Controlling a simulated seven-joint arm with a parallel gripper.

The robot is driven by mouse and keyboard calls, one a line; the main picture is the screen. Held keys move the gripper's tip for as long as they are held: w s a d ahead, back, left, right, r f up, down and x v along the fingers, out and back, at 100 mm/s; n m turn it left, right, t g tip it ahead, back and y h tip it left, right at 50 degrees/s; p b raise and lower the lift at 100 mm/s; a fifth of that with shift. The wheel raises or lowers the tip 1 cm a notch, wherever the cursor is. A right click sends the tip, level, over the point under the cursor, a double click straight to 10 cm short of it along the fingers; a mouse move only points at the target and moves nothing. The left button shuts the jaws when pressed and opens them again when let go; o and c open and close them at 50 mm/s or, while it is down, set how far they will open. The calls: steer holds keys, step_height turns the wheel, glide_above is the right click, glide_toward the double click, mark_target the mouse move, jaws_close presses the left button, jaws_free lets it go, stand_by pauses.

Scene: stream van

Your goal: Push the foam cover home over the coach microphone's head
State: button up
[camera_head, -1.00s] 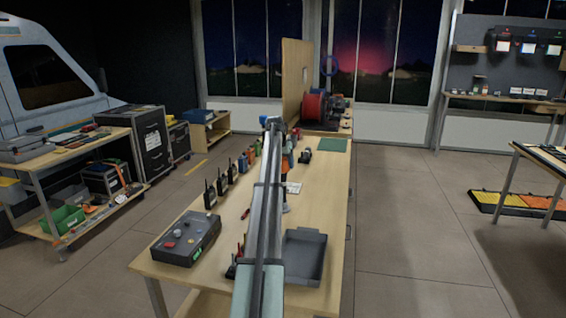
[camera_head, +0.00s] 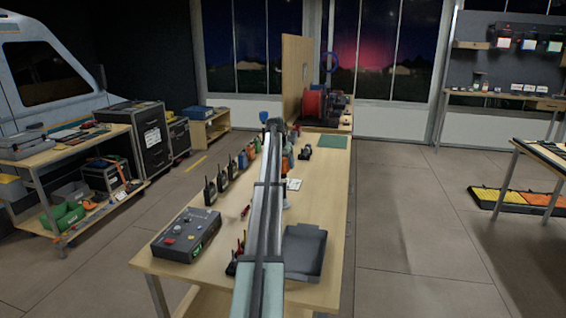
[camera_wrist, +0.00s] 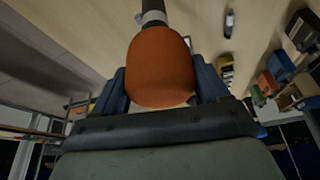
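The orange foam cover (camera_wrist: 160,55) fills the middle of the wrist view. My gripper (camera_wrist: 160,76) has a dark blue finger against each side of it and is shut on it. A microphone's grey shaft with a pale band (camera_wrist: 152,14) runs out of the far end of the cover. The microphone's head is hidden, so I cannot tell how deep it sits in the cover. In the head view my own arm hides the gripper and most of the microphone.
Handheld radios (camera_head: 210,192) stand in a row along the bench's left side. A grey control box (camera_head: 187,235) and a dark tray (camera_head: 304,252) sit at the near end. A green mat (camera_head: 333,142) lies at the far right. The bench's right strip is mostly clear.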

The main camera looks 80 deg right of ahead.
steer(key=o, duration=0.5)
steer(key=shift+c, duration=0.2)
steer(key=shift+r, duration=0.1)
steer(key=s+v, duration=0.1)
steer(key=v, duration=1.2)
steer(key=shift+w+a+r, duration=0.15)
steer(key=shift+w+r, duration=0.2)
steer(key=shift+w, duration=0.15)
